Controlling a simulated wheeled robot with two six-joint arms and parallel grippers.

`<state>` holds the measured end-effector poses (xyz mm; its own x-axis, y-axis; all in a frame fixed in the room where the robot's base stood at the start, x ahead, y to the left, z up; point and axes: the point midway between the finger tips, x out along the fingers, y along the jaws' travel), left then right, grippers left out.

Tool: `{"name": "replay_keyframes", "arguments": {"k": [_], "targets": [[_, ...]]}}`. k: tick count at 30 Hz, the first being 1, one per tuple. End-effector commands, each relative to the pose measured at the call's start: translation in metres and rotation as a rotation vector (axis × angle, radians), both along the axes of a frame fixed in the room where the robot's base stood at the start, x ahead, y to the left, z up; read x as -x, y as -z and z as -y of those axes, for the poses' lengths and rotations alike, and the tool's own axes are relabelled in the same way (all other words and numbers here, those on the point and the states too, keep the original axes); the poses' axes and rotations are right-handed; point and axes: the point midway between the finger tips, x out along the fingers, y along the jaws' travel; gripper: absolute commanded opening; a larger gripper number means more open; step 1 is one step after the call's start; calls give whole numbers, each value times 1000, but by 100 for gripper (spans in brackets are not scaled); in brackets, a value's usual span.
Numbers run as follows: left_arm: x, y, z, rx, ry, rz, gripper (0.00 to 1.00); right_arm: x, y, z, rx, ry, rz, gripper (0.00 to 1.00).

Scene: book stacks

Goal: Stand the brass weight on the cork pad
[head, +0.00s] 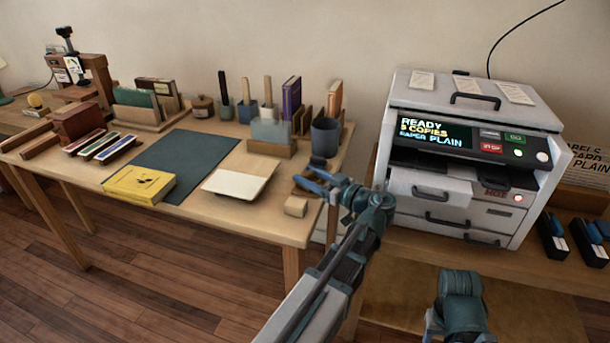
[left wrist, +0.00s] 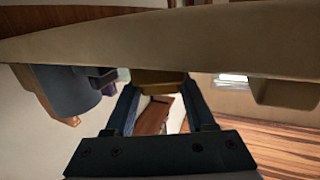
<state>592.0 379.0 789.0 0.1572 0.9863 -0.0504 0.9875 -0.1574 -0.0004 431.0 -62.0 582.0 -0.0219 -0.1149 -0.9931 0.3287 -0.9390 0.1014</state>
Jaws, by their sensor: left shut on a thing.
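My left gripper (head: 312,183) is at the right end of the desk, just above its top. In the left wrist view its two fingers (left wrist: 158,100) are shut on a small brown, brass-toned thing (left wrist: 158,82), which I take for the brass weight. In the head view the held thing is mostly hidden by the fingers. A small tan block (head: 295,206) lies on the desk just in front of the gripper; it also shows in the left wrist view (left wrist: 285,92). I cannot make out the cork pad for certain.
A blue-grey cup (head: 325,138) stands behind the gripper. A cream book (head: 240,180), a dark mat (head: 185,165) and a yellow book (head: 139,185) lie to the left. A grey copier (head: 465,150) stands at the right, beyond a gap.

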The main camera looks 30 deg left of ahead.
Motion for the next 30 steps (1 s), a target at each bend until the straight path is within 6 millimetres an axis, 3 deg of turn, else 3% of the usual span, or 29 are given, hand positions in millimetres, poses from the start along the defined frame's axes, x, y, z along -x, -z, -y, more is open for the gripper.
{"name": "replay_keyframes", "arguments": {"k": [5,6,11,22,30], "targets": [[0,4,0,-2,-1,0,0,0,4,0,0,0,0,50],[0,3,0,0,-1,0,58,0,3,0,1,0,0,50],[0,3,0,0,-1,0,85,0,3,0,0,0,0,50],[0,-3,1,0,0,0,85,0,-3,0,0,0,0,50],[8,-3,52,0,4,0,85,0,-3,0,-1,0,0,50]]}}
